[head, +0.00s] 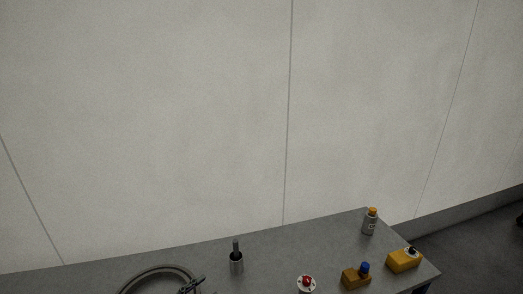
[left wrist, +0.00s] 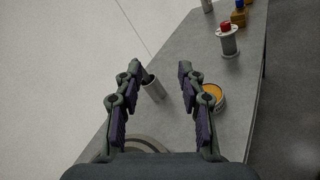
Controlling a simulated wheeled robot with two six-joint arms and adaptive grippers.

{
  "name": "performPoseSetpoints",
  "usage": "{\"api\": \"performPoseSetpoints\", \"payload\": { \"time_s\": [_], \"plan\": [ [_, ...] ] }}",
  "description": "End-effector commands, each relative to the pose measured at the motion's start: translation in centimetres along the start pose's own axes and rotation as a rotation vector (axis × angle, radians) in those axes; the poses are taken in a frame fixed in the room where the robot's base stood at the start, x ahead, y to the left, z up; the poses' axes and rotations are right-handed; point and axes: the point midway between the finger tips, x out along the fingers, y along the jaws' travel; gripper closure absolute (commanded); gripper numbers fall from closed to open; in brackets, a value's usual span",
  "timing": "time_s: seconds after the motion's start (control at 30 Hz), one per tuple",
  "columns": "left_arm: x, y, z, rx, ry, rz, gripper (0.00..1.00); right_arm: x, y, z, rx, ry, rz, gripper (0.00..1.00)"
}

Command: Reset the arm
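My left gripper (left wrist: 160,68) is open in the left wrist view, with its two dark fingers apart and nothing held between them. A grey cylinder (left wrist: 154,90) with a dark top shows between the fingers, on the table below; it seems apart from them. In the head view a small dark piece at the bottom edge, over the grey ring, may be the tip of my left gripper (head: 190,286). My right gripper is in neither view.
The grey table (head: 290,250) stands against a pale panelled wall. It carries a grey ring (head: 152,273), a dark-handled cylinder (head: 236,262), a red-topped white spool (head: 306,286), yellow blocks (head: 403,262) and an orange-capped bottle (head: 369,224). A yellow-topped can (left wrist: 214,97) stands right of the fingers.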

Motion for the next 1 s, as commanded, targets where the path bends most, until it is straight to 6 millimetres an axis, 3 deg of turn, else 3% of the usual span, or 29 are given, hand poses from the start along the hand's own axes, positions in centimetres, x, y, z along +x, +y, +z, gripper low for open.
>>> {"api": "performPoseSetpoints", "payload": {
  "time_s": [0.1, 0.2, 0.33, 0.47, 0.6, 0.7, 0.97, 1.0],
  "plan": [
    [-0.1, -3.0, 0.4, 0.239, 0.019, -0.102, 0.6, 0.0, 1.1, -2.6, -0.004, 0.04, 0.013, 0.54],
    [-0.4, -5.6, 0.3, 0.479, 0.039, -0.208, 0.6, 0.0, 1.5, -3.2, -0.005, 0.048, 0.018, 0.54],
    [-1.7, -9.0, -0.8, 0.855, 0.081, -0.389, 0.6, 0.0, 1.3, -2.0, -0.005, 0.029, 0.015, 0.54],
    [-4.3, -11.4, -3.3, 1.276, 0.148, -0.642, 0.6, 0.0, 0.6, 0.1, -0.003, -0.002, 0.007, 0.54],
    [-8.1, -11.6, -5.9, 1.596, 0.223, -0.92, 0.6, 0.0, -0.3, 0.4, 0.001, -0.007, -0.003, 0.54],
    [-10.8, -11.0, -7.0, 1.74, 0.269, -1.1, 0.6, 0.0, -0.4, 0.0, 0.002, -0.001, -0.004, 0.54],
    [-18.2, -8.7, -8.2, 1.912, 0.368, -1.558, 0.6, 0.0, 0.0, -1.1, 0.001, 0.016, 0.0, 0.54],
    [-17.8, -8.9, -9.4, 1.903, 0.36, -1.562, 0.6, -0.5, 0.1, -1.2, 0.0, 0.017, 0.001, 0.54]
  ]
}}
